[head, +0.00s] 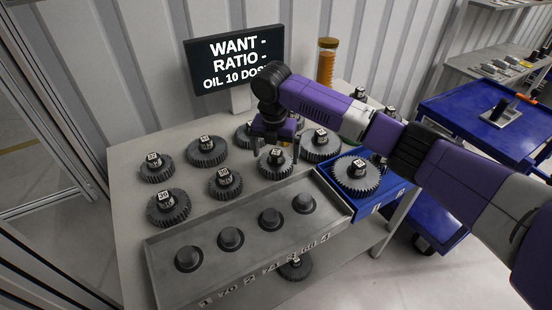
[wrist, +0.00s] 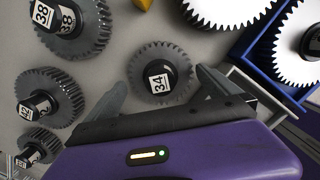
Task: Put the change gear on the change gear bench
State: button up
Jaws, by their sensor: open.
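Several dark toothed change gears with numbered hubs stand on the grey bench (head: 128,212). One small gear (head: 275,164) lies under my gripper (head: 276,150); in the wrist view this gear (wrist: 160,92) has a hub label reading 34. My gripper also shows in the wrist view (wrist: 160,79), open, with one finger on each side of that gear and visible gaps to its teeth. Nothing is held. Whether the fingertips are level with the gear or above it, I cannot tell. A larger gear (head: 355,172) sits in a blue tray (head: 332,184) at the right.
A grey fixture (head: 166,262) with several round dark posts and numbers runs along the bench front. A black sign (head: 235,60) and an orange cylinder (head: 326,65) stand behind. Other gears (head: 206,151) crowd the bench left. A blue cart (head: 478,118) stands at right.

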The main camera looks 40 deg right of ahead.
aim_at(275, 155)
jog(key=r, duration=0.6)
jog(key=a+r+b, duration=0.1)
jog(key=r, duration=0.2)
jog(key=shift+s+r, duration=0.15)
jog(key=shift+s, duration=0.1)
